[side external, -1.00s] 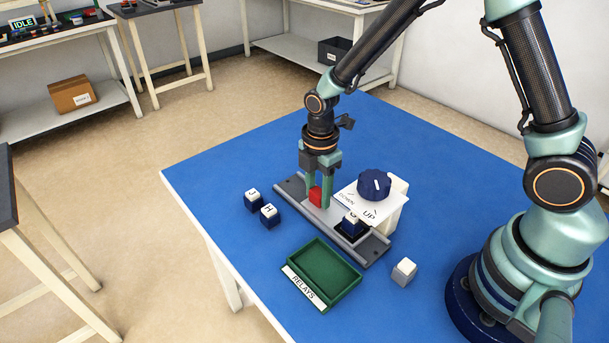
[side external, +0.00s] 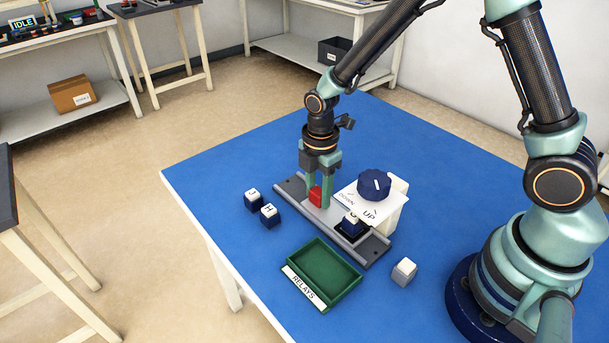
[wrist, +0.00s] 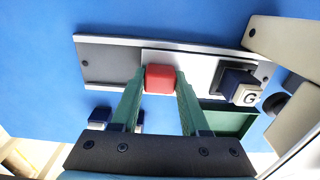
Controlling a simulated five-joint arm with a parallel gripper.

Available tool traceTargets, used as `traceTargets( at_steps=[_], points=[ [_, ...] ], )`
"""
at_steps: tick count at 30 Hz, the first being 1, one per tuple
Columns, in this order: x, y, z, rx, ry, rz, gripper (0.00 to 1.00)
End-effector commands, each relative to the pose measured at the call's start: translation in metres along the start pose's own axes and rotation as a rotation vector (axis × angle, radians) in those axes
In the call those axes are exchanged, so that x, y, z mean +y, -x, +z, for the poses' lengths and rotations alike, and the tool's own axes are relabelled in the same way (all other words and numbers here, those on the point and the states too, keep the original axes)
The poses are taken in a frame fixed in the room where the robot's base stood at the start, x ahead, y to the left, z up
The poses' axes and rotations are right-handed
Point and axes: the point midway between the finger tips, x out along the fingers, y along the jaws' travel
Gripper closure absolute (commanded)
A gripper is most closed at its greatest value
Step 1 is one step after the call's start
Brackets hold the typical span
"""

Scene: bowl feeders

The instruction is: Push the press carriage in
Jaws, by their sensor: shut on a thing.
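The press carriage is a light grey plate (wrist: 188,64) on a grey rail base (side external: 290,188), with a red block handle (side external: 315,194) standing on it. My gripper (side external: 319,197) points down with its green fingers on either side of the red handle, shut on it. In the wrist view the handle (wrist: 159,79) sits between the fingertips. A blue and white relay block marked G (wrist: 240,86) sits in a dark seat on the carriage.
A green tray labelled RELAYS (side external: 320,272) lies in front of the rail. Relay blocks J (side external: 252,200) and H (side external: 269,215) stand to its left. A white and grey block (side external: 403,271) stands to the right. The blue table is mostly clear.

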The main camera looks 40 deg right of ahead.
Motion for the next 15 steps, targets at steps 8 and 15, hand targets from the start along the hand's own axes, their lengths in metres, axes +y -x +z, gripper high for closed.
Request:
traceTargets(
  at_steps=[8,15],
  points=[
    [-0.025,0.001,0.0,0.0,0.001,0.001,1.0],
    [-0.035,0.001,0.0,-0.001,0.0,-0.003,1.0]
  ],
)
